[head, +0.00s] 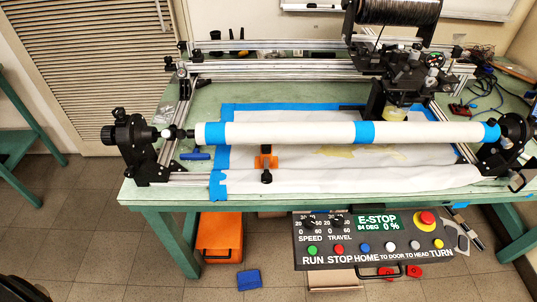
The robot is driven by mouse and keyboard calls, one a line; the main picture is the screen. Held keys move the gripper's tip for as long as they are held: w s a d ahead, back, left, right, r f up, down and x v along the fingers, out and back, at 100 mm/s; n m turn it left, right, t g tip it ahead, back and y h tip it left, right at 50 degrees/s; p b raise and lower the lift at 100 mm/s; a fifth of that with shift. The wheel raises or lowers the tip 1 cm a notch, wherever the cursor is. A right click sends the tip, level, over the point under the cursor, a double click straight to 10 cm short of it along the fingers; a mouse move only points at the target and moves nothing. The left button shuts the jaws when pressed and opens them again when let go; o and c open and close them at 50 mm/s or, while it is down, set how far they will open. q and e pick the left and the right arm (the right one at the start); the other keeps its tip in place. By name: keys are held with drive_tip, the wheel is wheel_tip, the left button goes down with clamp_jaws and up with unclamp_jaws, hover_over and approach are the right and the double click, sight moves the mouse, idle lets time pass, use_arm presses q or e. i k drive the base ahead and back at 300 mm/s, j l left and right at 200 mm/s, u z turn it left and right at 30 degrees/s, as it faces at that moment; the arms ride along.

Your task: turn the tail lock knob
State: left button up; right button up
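A long white roller (290,133) with blue tape bands lies across the green bench between two black end supports. The left end support (137,140) has a dark round knob (107,133) on its outer side and a small dark knob (120,112) on top. A white round piece (167,132) faces the roller's left end. The right end support (508,140) is dark and partly cut by the picture edge. No label shows which knob is the tail lock knob. Neither gripper is visible.
A control panel (375,240) with coloured buttons and a red E-STOP hangs at the bench front. A carriage with a spool (395,10) stands behind the roller. An orange case (220,237) is below.

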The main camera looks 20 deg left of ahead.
sight(119, 113)
drive_tip(key=u, duration=1.45)
